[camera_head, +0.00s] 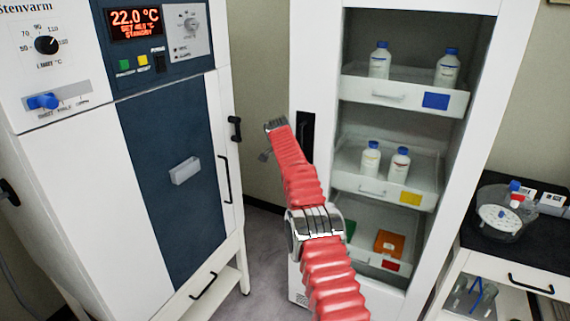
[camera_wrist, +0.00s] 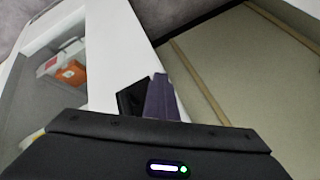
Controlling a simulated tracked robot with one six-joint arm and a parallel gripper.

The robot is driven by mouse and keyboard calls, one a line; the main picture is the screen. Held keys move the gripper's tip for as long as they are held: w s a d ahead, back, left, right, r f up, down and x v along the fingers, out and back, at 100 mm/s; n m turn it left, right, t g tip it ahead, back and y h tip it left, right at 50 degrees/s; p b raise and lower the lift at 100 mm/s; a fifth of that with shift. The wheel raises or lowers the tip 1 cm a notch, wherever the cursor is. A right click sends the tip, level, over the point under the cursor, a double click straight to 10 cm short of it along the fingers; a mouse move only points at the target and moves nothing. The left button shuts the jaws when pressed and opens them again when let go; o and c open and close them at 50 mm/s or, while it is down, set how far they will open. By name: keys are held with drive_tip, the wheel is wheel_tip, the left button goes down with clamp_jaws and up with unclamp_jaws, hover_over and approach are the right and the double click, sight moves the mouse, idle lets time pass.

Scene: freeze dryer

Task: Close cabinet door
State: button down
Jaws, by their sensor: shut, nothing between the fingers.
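The white cabinet (camera_head: 420,12) stands at the centre right, and its shelves show through an open front. A black upright handle or recess (camera_head: 306,132) is on its white left front panel. I cannot tell whether that panel is the door. My gripper (camera_head: 268,140) is at the panel's left edge, in the gap beside it, with its fingers shut and empty. In the wrist view the fingers (camera_wrist: 160,98) point along the white panel (camera_wrist: 125,50), close to a dark piece (camera_wrist: 132,98) that looks like the handle. Contact cannot be told.
Pull-out trays hold white bottles with blue caps (camera_head: 379,60) and an orange box (camera_head: 389,243). A white and blue oven (camera_head: 165,150) with black handles stands at the left. A bench (camera_head: 520,262) with glassware is at the right. Bare wall and floor (camera_head: 262,240) show between the units.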

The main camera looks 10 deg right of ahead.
drive_tip(key=shift+w+d+r, duration=0.15)
drive_tip(key=shift+d, duration=0.65)
drive_tip(key=s+a+r, duration=0.4)
drive_tip(key=a+r, duration=0.3)
drive_tip(key=a, duration=0.3)
drive_tip(key=shift+s+r, duration=0.2)
drive_tip(key=shift+r, duration=0.05)
drive_tip(key=shift+n, duration=0.3)
